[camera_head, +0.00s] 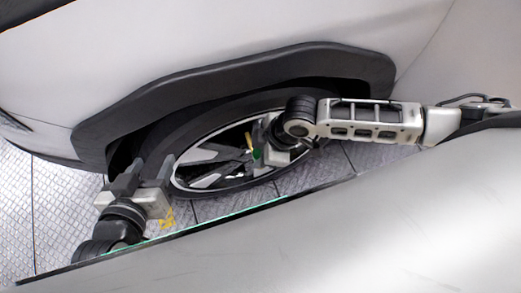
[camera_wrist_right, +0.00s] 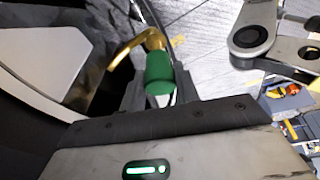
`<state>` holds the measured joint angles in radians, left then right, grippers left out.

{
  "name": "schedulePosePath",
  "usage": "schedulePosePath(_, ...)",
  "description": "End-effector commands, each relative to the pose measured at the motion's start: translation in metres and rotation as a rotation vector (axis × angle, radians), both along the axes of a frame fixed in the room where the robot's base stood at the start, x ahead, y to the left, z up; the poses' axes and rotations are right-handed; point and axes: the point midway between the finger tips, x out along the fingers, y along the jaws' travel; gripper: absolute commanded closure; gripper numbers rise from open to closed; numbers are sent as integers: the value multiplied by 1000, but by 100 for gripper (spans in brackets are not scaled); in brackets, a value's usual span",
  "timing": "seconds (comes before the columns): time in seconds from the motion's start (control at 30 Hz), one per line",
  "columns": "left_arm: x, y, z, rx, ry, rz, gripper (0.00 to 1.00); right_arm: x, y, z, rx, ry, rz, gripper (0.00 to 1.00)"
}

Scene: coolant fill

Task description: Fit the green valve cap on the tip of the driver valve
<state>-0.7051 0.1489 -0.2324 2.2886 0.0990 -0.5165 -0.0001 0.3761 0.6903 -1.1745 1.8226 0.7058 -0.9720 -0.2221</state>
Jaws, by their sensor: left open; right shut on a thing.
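The green valve cap (camera_wrist_right: 159,75) is between the fingers of my right gripper (camera_wrist_right: 158,88), which is shut on it. It also shows as a small green spot in the head view (camera_head: 257,154). The bent brass driver valve (camera_wrist_right: 141,42) meets the cap's upper end in the wrist view; I cannot tell whether the cap sits on its tip or only overlaps it. The valve shows as a small yellow piece in the head view (camera_head: 248,140), at the wheel. My left gripper (camera_head: 147,176) is open and empty beside the tyre's left side.
The wheel (camera_head: 213,178) with its spokes and black tyre sits under the dark wheel arch (camera_head: 235,75) of a white car. Blue and yellow items (camera_wrist_right: 290,104) lie on the floor at the right of the wrist view. A large pale surface (camera_head: 350,235) fills the head view's lower right.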

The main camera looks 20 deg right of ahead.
Motion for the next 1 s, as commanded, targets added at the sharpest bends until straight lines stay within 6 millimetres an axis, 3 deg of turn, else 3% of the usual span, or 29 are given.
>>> schedulePosePath(1.0,0,1,-12,5,0,-3,48,0,0,-27,0,0,0,83)
